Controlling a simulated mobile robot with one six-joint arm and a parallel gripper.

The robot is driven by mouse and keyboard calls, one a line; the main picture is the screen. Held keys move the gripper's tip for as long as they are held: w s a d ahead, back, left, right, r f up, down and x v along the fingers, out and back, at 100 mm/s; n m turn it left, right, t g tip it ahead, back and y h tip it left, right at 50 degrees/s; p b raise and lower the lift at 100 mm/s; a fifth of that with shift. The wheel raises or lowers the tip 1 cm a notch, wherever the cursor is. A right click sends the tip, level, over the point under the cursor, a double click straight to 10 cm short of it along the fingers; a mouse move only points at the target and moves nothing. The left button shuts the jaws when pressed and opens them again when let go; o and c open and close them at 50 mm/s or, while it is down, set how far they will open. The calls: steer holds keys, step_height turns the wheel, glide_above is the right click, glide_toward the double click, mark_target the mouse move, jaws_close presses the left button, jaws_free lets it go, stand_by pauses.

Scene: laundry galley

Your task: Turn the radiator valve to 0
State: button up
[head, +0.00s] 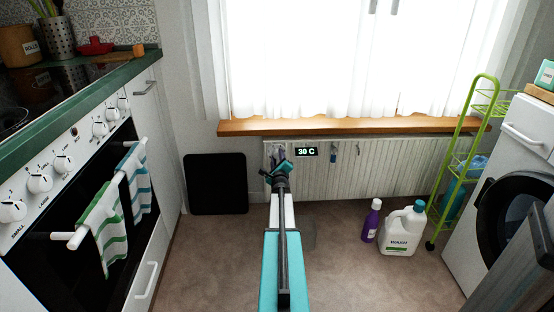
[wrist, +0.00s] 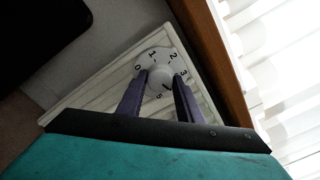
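The radiator valve (wrist: 160,76) shows in the wrist view as a white round dial with a raised central knob. Dark numbers 0, 1, 2, 3 and 5 are readable around it. A small dark mark on the knob's lower side seems to face away from 0, but it is hard to read. My gripper (wrist: 160,80) has its two purple-grey fingers apart, one on each side of the knob; I cannot tell whether they touch it. In the head view my gripper (head: 277,160) is at the left end of the white radiator (head: 400,165) and hides the valve.
A black panel (head: 216,184) leans on the wall at left. A purple bottle (head: 371,222), a white WASH jug (head: 402,232) and a green cart (head: 462,150) stand at right. A wooden sill (head: 350,125) juts above the radiator.

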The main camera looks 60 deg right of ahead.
steer(key=shift+a, duration=0.1)
steer(key=shift+r+n, duration=0.1)
steer(key=shift+n, duration=0.2)
steer(key=shift+s+d+m+b, duration=0.15)
steer(key=shift+m+b, duration=2.1)
steer(key=shift+m, duration=5.95)
steer(key=shift+s+d+m+b, duration=0.15)
steer(key=shift+m+b, duration=2.05)
steer(key=shift+m, duration=6)
steer(key=shift+w, duration=0.1)
